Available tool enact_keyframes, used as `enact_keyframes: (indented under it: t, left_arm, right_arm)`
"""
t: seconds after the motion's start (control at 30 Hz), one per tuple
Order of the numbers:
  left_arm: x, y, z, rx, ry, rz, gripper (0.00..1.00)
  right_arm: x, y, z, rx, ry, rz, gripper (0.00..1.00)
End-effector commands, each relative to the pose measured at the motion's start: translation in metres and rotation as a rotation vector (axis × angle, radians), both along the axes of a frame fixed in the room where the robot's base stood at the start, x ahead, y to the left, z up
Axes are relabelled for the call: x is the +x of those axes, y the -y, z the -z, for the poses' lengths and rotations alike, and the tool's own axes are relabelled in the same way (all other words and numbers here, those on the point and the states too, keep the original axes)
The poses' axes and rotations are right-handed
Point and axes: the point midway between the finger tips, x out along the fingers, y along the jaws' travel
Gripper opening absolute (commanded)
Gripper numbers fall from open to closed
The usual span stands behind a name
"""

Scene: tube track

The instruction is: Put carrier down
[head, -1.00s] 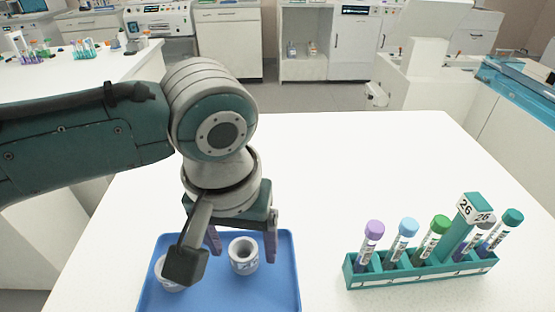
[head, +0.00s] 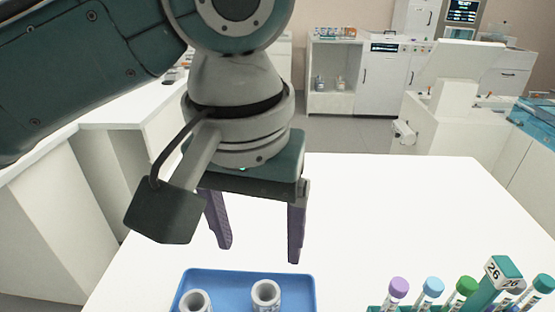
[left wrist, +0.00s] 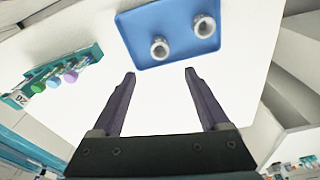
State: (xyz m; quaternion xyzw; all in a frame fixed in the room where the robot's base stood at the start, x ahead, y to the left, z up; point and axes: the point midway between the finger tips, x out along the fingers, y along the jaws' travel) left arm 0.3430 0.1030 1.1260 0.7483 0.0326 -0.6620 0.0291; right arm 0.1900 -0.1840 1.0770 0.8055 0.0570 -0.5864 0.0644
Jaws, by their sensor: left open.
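My left gripper (head: 258,253) is open and empty, above the white table just behind the blue tray (head: 229,285). Its two purple-grey fingers point down, well apart. Two grey-white round carriers with hollow tops stand in the tray. One carrier (head: 266,294) is at the right and the other (head: 195,300) at the left, partly cut off by the bottom edge. The left wrist view shows the same tray (left wrist: 140,20) beyond the open fingers (left wrist: 160,74), with the right carrier (left wrist: 160,48) and left carrier (left wrist: 204,26) apart from them. My right gripper is out of view.
A teal rack (head: 500,270) marked 26 holds several capped tubes at the table's right; it also shows in the left wrist view (left wrist: 62,65). The white table top (head: 390,215) between and behind is clear. Cabinets stand farther back.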

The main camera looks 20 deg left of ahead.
Motion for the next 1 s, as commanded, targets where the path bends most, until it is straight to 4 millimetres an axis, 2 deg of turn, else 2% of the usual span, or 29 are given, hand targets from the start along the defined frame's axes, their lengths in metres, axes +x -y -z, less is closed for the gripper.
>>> enact_keyframes:
  t: [0.17, 0.33, 0.43, 0.57, 0.7, 0.8, 0.9, 1.0]
  left_arm:
    - [-0.009, 0.009, 0.006, -0.035, -0.001, 0.039, 0.78]
    - [-0.043, 0.033, 0.025, -0.167, 0.041, 0.172, 0.78]
    - [-0.066, 0.033, 0.034, -0.226, 0.101, 0.221, 0.78]
    - [-0.094, 0.006, 0.043, -0.205, 0.173, 0.236, 0.78]
    - [-0.124, -0.038, 0.049, -0.100, 0.201, 0.238, 0.78]
    - [-0.141, -0.063, 0.050, -0.027, 0.197, 0.244, 0.78]
    - [-0.150, -0.077, 0.050, 0.017, 0.193, 0.252, 0.78]
    - [-0.153, -0.081, 0.049, 0.030, 0.191, 0.255, 0.78]
  right_arm:
    - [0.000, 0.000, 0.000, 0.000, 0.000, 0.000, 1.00]
    - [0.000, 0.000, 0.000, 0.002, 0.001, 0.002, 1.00]
    - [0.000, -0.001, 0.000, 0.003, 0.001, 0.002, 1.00]
    - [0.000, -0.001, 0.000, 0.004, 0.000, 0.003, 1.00]
    - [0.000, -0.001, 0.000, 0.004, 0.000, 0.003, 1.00]
    - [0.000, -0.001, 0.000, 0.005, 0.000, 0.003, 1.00]
    - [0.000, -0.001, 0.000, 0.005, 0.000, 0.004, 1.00]
    - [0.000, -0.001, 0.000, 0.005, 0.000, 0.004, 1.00]
